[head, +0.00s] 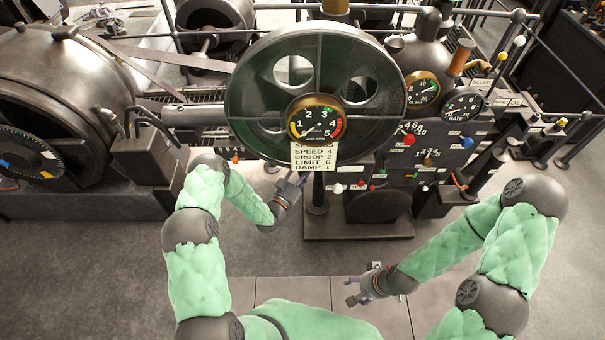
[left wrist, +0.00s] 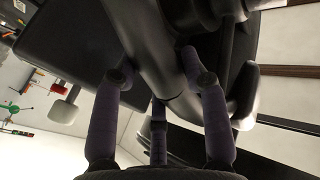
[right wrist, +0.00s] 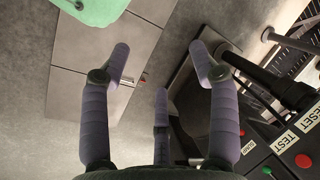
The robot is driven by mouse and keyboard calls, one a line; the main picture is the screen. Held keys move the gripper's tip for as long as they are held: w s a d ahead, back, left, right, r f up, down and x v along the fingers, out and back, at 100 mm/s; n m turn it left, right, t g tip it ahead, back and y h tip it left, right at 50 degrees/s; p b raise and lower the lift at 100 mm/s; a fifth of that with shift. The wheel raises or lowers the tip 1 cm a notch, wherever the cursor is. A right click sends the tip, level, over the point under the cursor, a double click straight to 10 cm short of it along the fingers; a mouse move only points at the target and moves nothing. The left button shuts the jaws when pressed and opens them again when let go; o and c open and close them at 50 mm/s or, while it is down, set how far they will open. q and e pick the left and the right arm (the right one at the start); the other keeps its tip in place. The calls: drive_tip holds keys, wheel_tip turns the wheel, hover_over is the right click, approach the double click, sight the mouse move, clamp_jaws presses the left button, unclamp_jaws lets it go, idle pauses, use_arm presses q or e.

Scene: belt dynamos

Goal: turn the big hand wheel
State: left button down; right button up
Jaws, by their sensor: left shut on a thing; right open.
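The big hand wheel (head: 250,88) is a large dark round wheel facing me in the middle of the head view, with several round openings. A gauge and a label plate hide part of its middle and lower edge. My left gripper (head: 292,184) is at the wheel's lower edge. In the left wrist view its fingers (left wrist: 160,85) close around a thick dark bar (left wrist: 155,50), which looks like the wheel's rim. My right gripper (head: 364,290) is open and empty, low over the floor. The right wrist view shows its fingers (right wrist: 160,70) spread with nothing between them.
A brass-rimmed gauge (head: 315,118) and a label plate (head: 314,158) stand before the wheel. A panel with knobs and buttons (head: 430,155) is at its right. A large dark machine (head: 75,75) stands at the left. The grey floor (head: 110,270) is clear in front.

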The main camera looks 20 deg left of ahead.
use_arm(q)
drive_tip(key=shift+w, duration=0.1)
use_arm(e)
drive_tip(key=shift+f, duration=0.15)
use_arm(q)
drive_tip(key=c, duration=0.6)
unclamp_jaws()
drive_tip(key=shift+f, duration=0.1)
drive_tip(key=shift+c, duration=0.2)
drive_tip(key=shift+s+a+f, duration=0.2)
drive_tip(key=shift+s, duration=0.3)
drive_tip(key=v, duration=1.1)
drive_tip(key=shift+r, duration=0.1)
